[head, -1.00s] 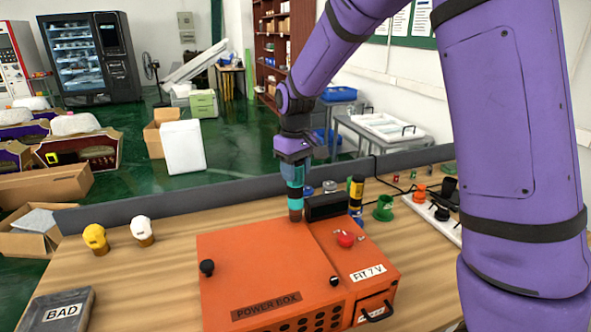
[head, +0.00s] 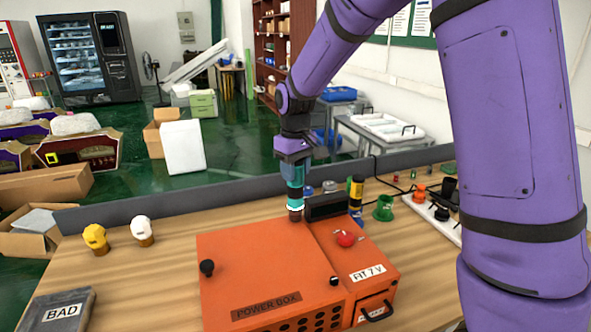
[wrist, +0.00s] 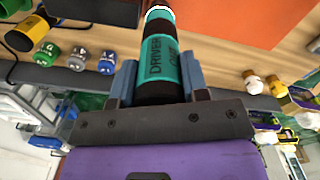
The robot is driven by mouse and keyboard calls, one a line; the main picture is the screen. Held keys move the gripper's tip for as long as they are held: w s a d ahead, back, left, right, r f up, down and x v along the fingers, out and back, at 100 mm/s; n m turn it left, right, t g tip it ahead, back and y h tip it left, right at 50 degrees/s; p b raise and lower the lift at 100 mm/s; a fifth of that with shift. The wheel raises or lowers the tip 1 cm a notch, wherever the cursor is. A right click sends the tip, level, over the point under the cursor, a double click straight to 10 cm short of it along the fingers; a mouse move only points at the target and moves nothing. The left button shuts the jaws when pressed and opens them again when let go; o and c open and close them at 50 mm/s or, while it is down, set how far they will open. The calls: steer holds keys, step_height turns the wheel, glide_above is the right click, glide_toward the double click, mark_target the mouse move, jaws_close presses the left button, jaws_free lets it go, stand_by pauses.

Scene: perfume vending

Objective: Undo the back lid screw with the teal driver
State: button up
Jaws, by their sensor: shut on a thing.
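The teal driver (head: 295,190) stands upright, its lower end at the back edge of the orange power box (head: 255,265). The back lid screw is hidden under the driver's end, and I cannot tell how the tip sits on it. My gripper (head: 294,165) is above the box, shut on the driver. In the wrist view, the blue fingers of my gripper (wrist: 160,85) flank the driver (wrist: 160,55), which has black bands and a "DRIVER" label. A black knob (head: 206,267) stands on the lid's left side.
A black block (head: 327,206) and a red button (head: 346,238) are on the box's right section. A yellow-and-black cylinder (head: 356,190) and a green cup (head: 384,208) stand behind. Yellow (head: 96,238) and white (head: 142,231) pieces stand left. A "BAD" box (head: 60,312) lies front left.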

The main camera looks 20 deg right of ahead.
steer(key=shift+s+f, duration=0.1)
steer(key=shift+r, duration=3.55)
